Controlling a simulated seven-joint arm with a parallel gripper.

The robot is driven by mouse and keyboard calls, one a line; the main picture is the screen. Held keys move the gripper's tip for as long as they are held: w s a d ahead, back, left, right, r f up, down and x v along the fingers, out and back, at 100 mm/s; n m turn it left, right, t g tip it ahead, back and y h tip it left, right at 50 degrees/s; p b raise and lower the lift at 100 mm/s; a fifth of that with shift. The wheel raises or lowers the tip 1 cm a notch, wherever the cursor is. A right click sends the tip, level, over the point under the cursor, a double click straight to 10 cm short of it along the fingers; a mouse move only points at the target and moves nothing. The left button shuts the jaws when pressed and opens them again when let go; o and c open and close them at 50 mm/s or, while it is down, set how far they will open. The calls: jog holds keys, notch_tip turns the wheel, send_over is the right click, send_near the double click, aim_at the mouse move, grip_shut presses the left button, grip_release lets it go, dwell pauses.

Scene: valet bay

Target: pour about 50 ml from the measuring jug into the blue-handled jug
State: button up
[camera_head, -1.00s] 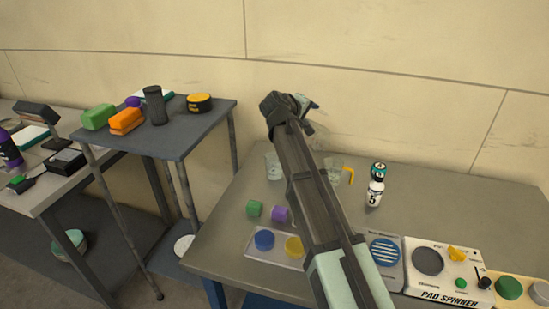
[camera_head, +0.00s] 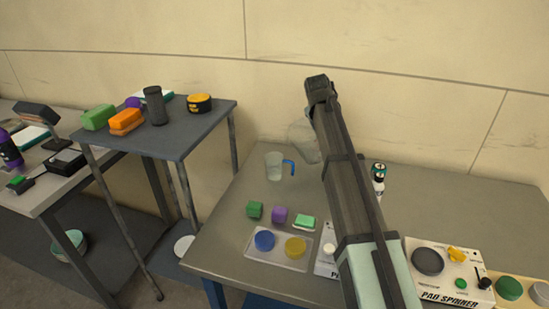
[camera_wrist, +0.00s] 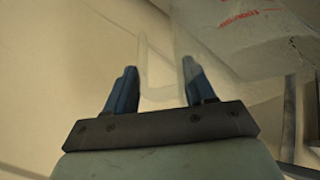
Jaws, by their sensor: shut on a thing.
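The blue-handled jug (camera_head: 274,166) stands upright on the table, its blue handle to the right. It looks clear; I cannot tell its contents. My gripper is shut on the pale, see-through handle of the measuring jug (camera_head: 303,141), as the wrist view shows at the blue fingertips (camera_wrist: 155,85). The measuring jug is clear, with red marks on its wall (camera_wrist: 255,30). It is off the table, above and to the right of the blue-handled jug in the head view, and looks tilted. My arm hides the fingertips there. No stream of liquid shows.
A black-and-white bottle (camera_head: 379,180) stands partly behind my arm. The pad spinner (camera_head: 447,275) is at right.

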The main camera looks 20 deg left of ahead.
jog(key=shift+w+d+f+g+y, duration=0.25)
jog(key=shift+w+d+g+y, duration=0.1)
jog(key=shift+w+d, duration=0.1)
jog(key=shift+w+d+f+g+y, duration=0.25)
jog(key=shift+w+d+g, duration=0.1)
jog(key=shift+w+d, duration=0.1)
jog(key=shift+w+d+f+m+g+y, duration=0.4)
jog(key=shift+w+d+f+g+y, duration=0.2)
jog(key=shift+f+g, duration=0.1)
jog(key=shift+w+d+f+g+y, duration=0.2)
jog(key=shift+f+g+y, duration=0.1)
jog(key=shift+f, duration=0.2)
jog(key=shift+w+d+f+g+y, duration=0.2)
jog(key=shift+f+g+y, duration=0.1)
jog(key=shift+f, duration=0.15)
